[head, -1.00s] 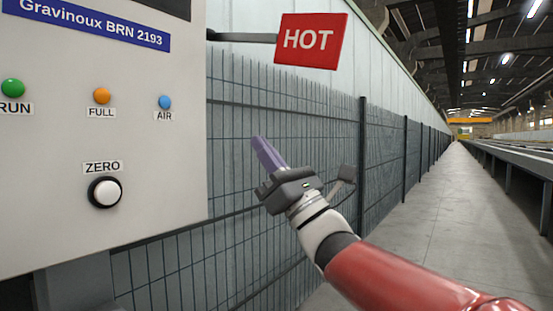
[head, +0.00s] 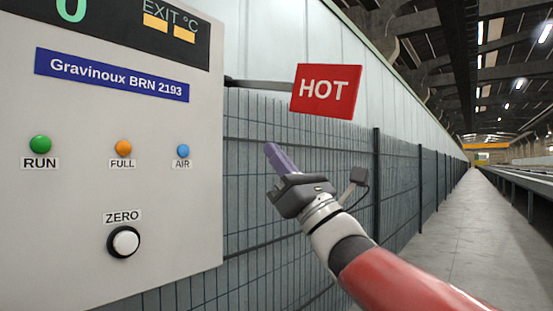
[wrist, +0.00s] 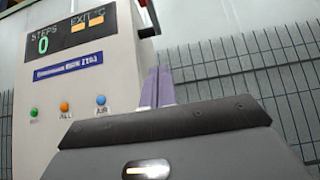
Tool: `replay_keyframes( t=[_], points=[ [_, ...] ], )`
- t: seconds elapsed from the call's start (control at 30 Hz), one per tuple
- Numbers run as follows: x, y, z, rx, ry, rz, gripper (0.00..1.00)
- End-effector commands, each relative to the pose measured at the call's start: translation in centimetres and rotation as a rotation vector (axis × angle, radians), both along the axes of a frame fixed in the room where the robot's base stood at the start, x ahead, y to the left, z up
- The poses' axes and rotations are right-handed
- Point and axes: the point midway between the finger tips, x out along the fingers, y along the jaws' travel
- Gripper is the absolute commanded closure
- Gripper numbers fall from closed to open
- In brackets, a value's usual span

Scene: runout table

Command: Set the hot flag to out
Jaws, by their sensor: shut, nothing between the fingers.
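The hot flag (head: 326,91) is a red plate with white letters HOT. It is on a grey arm (head: 268,84) that sticks out from the right side of the control cabinet, in the head view. My gripper (head: 272,150) is below and left of the flag, apart from it, in front of the fence. Its purple fingers are together and empty, pointing up and to the left. In the wrist view the fingers (wrist: 157,88) stand up in front of the fence, right of the cabinet.
The grey control cabinet (head: 60,225) fills the left, with RUN, FULL and AIR lamps and a ZERO button (head: 124,242). It also shows in the wrist view (wrist: 75,130). A wire fence (head: 300,250) runs behind my gripper. An open aisle (head: 430,250) lies to the right.

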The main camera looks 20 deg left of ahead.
Motion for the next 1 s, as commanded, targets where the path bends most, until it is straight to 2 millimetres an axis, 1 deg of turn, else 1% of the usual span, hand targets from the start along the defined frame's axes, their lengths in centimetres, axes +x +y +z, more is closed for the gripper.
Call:
replay_keyframes(
  t=[0.27, 0.6, 0.8, 1.0],
  points=[
    [-0.6, -1.5, 1.5, -0.085, 0.032, -0.005, 1.00],
    [-1.7, -4.1, 5.5, -0.307, 0.125, -0.006, 1.00],
    [-2.1, -5.1, 7.0, -0.418, 0.171, -0.005, 1.00],
    [-2.3, -5.5, 7.9, -0.413, 0.171, -0.001, 1.00]
  ],
)
